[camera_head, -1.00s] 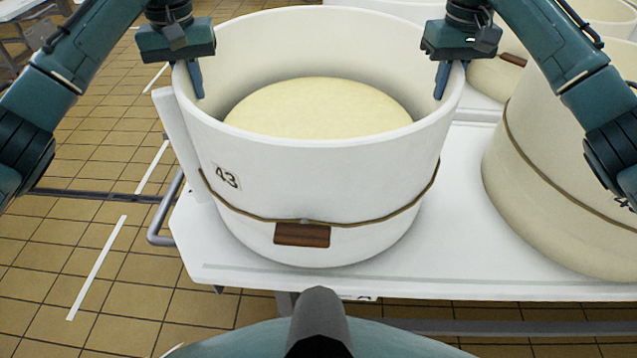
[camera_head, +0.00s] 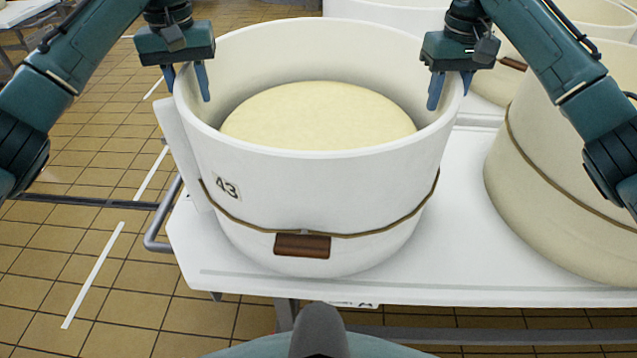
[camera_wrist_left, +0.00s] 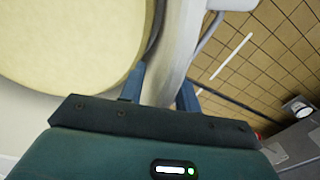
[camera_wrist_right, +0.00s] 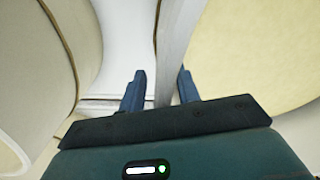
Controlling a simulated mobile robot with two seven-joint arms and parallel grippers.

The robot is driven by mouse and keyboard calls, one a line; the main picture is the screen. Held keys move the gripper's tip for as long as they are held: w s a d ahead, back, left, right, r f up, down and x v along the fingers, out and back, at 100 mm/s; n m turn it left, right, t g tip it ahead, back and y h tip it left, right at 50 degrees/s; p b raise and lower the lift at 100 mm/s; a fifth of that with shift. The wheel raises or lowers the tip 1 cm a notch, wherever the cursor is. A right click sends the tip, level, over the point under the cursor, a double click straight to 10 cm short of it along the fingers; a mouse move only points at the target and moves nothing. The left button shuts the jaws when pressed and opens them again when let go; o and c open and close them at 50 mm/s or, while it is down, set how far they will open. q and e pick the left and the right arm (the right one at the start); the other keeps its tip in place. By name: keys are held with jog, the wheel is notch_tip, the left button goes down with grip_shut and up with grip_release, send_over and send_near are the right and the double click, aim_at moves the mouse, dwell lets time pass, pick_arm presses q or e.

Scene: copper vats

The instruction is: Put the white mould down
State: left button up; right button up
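The white mould (camera_head: 320,190), marked 43, stands upright on the white table (camera_head: 500,270), with a pale yellow cheese mass (camera_head: 318,115) inside, a cord around it and a brown tag (camera_head: 302,245). My left gripper (camera_head: 188,84) is open at the mould's left rim, one finger inside the wall and one outside. My right gripper (camera_head: 450,90) is open at the right rim, its fingers likewise on either side of the wall. In the left wrist view (camera_wrist_left: 162,88) and the right wrist view (camera_wrist_right: 160,88), gaps show between the fingers and the rim wall.
A second large mould (camera_head: 560,170) stands close on the right of the table. More moulds stand behind. A grey tubular handle (camera_head: 160,215) juts from the table's left end. Tiled floor (camera_head: 60,240) lies open on the left.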

pick_arm(q)
notch_tip(320, 180, up, 11)
jog(key=shift+f, duration=0.2)
pick_arm(e)
notch_tip(320, 180, up, 12)
dwell(0.4)
dwell(0.5)
